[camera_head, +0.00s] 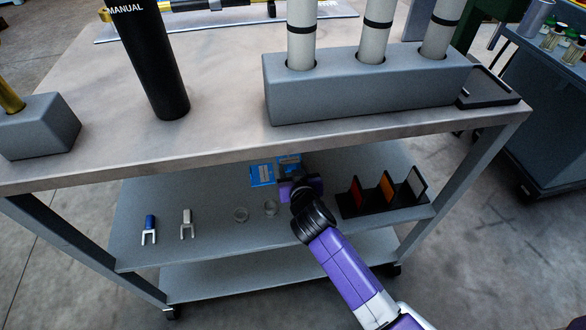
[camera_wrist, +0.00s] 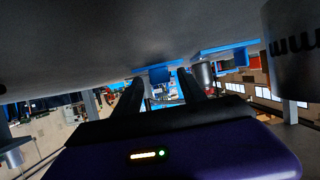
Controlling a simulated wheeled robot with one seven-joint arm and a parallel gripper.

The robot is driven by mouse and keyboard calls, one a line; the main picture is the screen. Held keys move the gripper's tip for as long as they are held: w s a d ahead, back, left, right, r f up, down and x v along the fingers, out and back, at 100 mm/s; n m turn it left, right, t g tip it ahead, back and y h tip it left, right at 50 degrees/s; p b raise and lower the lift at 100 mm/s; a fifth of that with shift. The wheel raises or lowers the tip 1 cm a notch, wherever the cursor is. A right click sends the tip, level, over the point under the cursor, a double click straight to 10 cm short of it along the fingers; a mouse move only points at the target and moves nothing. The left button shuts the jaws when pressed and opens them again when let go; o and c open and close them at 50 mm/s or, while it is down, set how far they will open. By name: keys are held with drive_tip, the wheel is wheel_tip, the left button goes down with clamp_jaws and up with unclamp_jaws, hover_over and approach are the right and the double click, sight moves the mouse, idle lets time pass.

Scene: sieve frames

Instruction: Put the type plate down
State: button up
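Two small blue pieces with grey patches lie side by side on the middle shelf in the head view, the left one (camera_head: 262,175) and the right one (camera_head: 289,161). I cannot tell which of these, if either, is the type plate. My gripper (camera_head: 284,178) is at the right blue piece and partly covers it. In the wrist view my gripper (camera_wrist: 160,77) has its two dark fingers apart, with background showing between them and nothing clearly held. A blue piece (camera_wrist: 160,72) shows beyond the fingertips. Another blue piece (camera_wrist: 225,54) lies to its right.
The tabletop edge (camera_head: 200,173) overhangs the shelf above my gripper.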

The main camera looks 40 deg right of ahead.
drive_tip(key=shift+r+p, duration=0.25)
drive_tip(key=shift+p, duration=0.05)
drive_tip(key=p+v, duration=0.1)
drive_tip(key=v, duration=1.1)
drive_tip(key=shift+f+p, duration=0.1)
drive_tip(key=shift+p, duration=0.25)
drive_tip(key=s+a+y, duration=0.1)
drive_tip(key=s+a, duration=0.1)
drive_tip(key=s+a+f+n+y, duration=0.1)
drive_tip(key=s, duration=0.1)
drive_tip(key=s+a+f+n, duration=0.1)
drive_tip(key=s+a, duration=0.1)
drive_tip(key=shift+s+a+t+y, duration=0.25)
drive_tip(key=shift+a+t+y, duration=0.1)
drive_tip(key=shift+t+y, duration=0.05)
drive_tip(key=s+a+r+n+t+y, duration=0.1)
drive_tip(key=s+a+r+n+y, duration=0.1)
drive_tip(key=s+a+r, duration=0.2)
drive_tip(key=s+a+r+n+t+y, duration=0.2)
drive_tip(key=s+a+r, duration=0.2)
drive_tip(key=s+r, duration=0.5)
drive_tip(key=s, duration=0.7)
drive_tip(key=shift+r+n+y, duration=0.4)
drive_tip(key=shift+r, duration=0.1)
